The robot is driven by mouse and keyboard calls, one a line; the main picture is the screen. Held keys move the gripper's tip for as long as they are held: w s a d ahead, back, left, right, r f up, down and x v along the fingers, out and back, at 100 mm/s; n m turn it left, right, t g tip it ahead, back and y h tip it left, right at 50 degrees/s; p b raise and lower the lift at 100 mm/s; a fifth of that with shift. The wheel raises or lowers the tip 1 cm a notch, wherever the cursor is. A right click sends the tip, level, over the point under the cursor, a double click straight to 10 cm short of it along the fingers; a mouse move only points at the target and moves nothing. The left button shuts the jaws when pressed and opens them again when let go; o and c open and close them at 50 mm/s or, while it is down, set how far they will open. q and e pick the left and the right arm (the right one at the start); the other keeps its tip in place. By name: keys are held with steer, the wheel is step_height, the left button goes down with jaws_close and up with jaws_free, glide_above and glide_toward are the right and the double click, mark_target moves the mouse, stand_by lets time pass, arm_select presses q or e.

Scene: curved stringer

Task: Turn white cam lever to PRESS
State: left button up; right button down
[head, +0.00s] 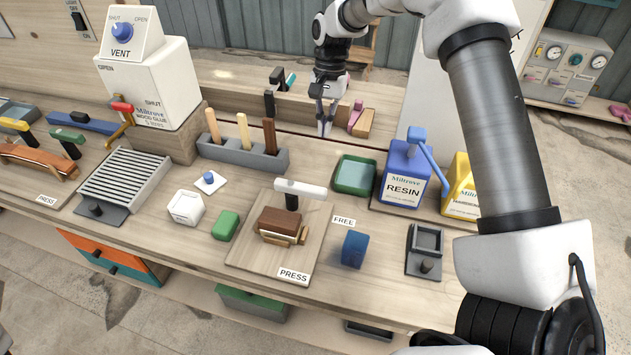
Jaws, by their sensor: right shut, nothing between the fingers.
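The white cam lever (304,189) sits on a black post at the back of a wooden press board (247,254). Its longer end points right, on the side of the FREE label (344,221); the PRESS label (293,275) is at the board's front edge. A brown block (282,221) with a lighter wooden piece lies in front of the post. My right gripper (325,128) is shut and empty, pointing down behind the lever, apart from it, near the back of the bench. My left gripper is not in view.
A tool rack (232,158) is behind left. A white block (186,207) and green block (226,225) lie left.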

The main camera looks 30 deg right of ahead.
mark_target(300, 189)
steer(key=s+a+f+p, duration=0.4)
steer(key=a+f, duration=0.1)
steer(key=f, duration=0.4)
steer(key=shift+s+f+p, duration=0.2)
steer(key=shift+s+p, duration=0.05)
steer(key=shift+p, duration=0.15)
steer(key=shift+d, duration=0.1)
stand_by(0.3)
